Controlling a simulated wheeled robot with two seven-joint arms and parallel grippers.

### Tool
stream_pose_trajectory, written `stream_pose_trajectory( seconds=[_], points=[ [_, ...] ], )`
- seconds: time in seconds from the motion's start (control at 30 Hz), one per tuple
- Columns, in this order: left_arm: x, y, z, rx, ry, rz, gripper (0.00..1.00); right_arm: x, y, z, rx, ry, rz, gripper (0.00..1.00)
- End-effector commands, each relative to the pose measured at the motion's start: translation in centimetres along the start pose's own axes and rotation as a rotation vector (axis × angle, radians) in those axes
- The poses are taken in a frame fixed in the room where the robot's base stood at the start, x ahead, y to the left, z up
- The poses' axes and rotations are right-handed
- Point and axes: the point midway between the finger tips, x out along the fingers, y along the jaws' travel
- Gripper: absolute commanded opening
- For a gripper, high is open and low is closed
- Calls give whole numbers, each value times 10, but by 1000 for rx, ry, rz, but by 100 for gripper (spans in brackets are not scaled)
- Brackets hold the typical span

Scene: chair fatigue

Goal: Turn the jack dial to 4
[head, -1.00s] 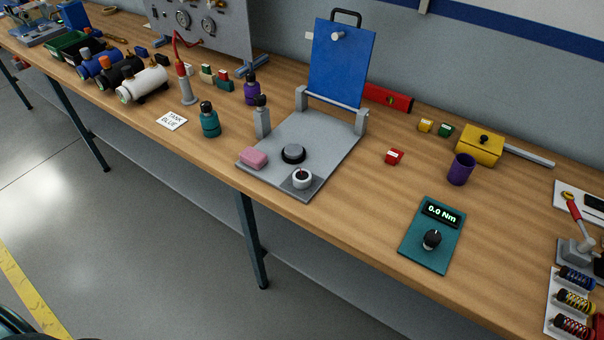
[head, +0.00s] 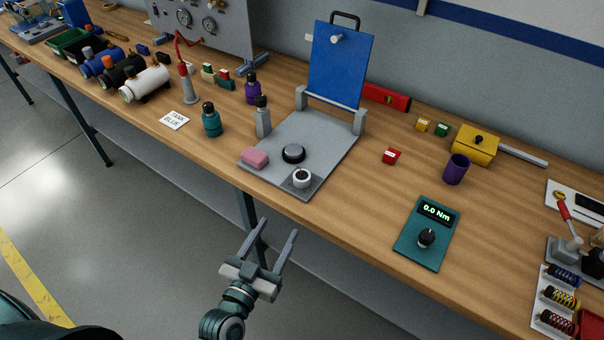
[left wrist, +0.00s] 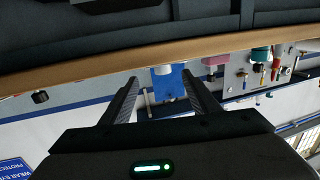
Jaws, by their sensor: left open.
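A small white dial with a dark centre (head: 302,178) sits at the front corner of a grey base plate (head: 330,140). A black knob (head: 427,237) stands on a teal box (head: 412,252) whose display (head: 436,211) reads 0.0 Nm. No label shows which of these is the jack dial, and their marks are too small to read. My left gripper (head: 279,227) is open and empty, in front of the table edge and below the plate, apart from both dials. Its spread fingers also show in the left wrist view (left wrist: 160,82). My right gripper is not in view.
Wood between plate and teal box is clear.

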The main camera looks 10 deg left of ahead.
Motion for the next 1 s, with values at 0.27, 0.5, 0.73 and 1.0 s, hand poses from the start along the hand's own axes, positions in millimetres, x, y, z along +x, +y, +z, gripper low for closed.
stream_pose_trajectory(
  seconds=[0.27,0.5,0.73,1.0],
  points=[
    [-2,-2,-28,0,49,-7,55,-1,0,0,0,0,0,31],
    [-2,-2,-28,0,48,-7,55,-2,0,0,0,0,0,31],
    [8,-2,-29,1,48,-7,55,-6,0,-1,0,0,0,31],
    [43,-2,-32,0,48,-6,55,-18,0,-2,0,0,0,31]
  ],
)
